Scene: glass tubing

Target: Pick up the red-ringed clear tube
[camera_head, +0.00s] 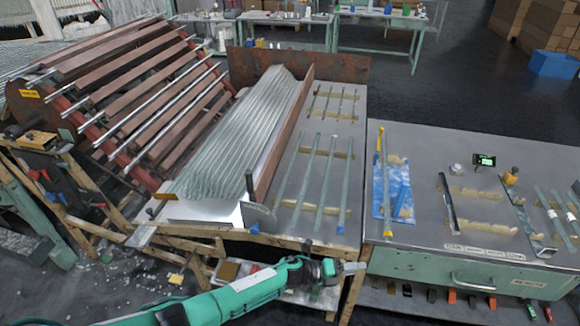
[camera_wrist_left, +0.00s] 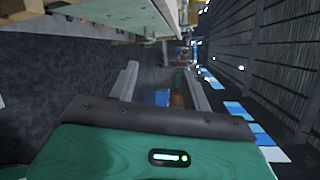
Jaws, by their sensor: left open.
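Several long clear tubes (camera_head: 325,181) lie on the middle table in the head view, some with blue ends. More clear tubes with pale bands (camera_head: 551,222) lie at the right edge of the right table. I cannot make out a red ring on any tube at this size. My left gripper (camera_head: 356,268) is in front of the gap between the middle and right tables, near their front edges and apart from all tubes. In the left wrist view the two fingers of this gripper (camera_wrist_left: 162,88) stand apart with nothing between them. My right gripper is not in view.
A sloped stack of clear corrugated tubing (camera_head: 240,135) fills the middle table's left side, beside a brown rail (camera_head: 283,135). A slatted rack (camera_head: 130,90) stands left. The right table (camera_head: 440,150) holds a blue sheet (camera_head: 392,190), foam rests and a small display (camera_head: 484,160).

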